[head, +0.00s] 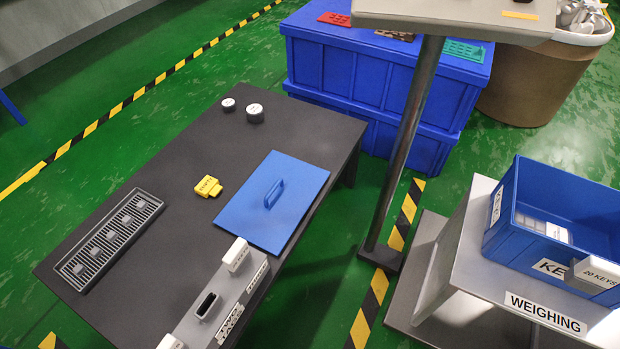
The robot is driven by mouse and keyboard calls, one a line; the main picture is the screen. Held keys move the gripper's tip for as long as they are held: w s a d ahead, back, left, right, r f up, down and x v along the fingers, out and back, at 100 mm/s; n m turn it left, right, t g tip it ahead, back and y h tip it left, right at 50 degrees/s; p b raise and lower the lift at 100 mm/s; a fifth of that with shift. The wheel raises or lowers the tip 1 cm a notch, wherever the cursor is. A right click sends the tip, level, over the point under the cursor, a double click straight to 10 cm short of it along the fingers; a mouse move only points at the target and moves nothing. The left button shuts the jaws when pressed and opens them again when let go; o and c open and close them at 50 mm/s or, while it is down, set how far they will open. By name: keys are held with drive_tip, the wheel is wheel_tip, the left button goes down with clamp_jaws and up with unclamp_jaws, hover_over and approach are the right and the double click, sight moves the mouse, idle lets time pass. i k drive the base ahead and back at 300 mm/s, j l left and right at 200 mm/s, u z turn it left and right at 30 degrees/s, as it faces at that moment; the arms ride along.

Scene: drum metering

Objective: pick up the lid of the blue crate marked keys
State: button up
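A flat blue lid (248,217) with a raised blue bar handle (274,193) lies on the dark table (190,140), near its right edge. Nothing rests on the lid. The open blue crate (505,205), with a partly hidden label starting "KE", stands at the right on the weighing stand (480,262). Pale items show inside it. A white block marked "20 KEYS" (598,270) covers part of its front. My gripper is not in view.
A grey slotted fixture (232,291) with white labelled blocks sits just below the lid. A yellow tagged piece (208,187), two dark round pieces (255,113) and a slotted grey tray (108,238) share the table. A metal post (408,150) rises right of the table.

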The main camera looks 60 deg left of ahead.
sight(267, 208)
drive_tip(key=u, duration=2.6)
drive_tip(key=z, duration=2)
drive_tip(key=k+j+u, duration=0.4)
drive_tip(key=k+j, duration=0.5)
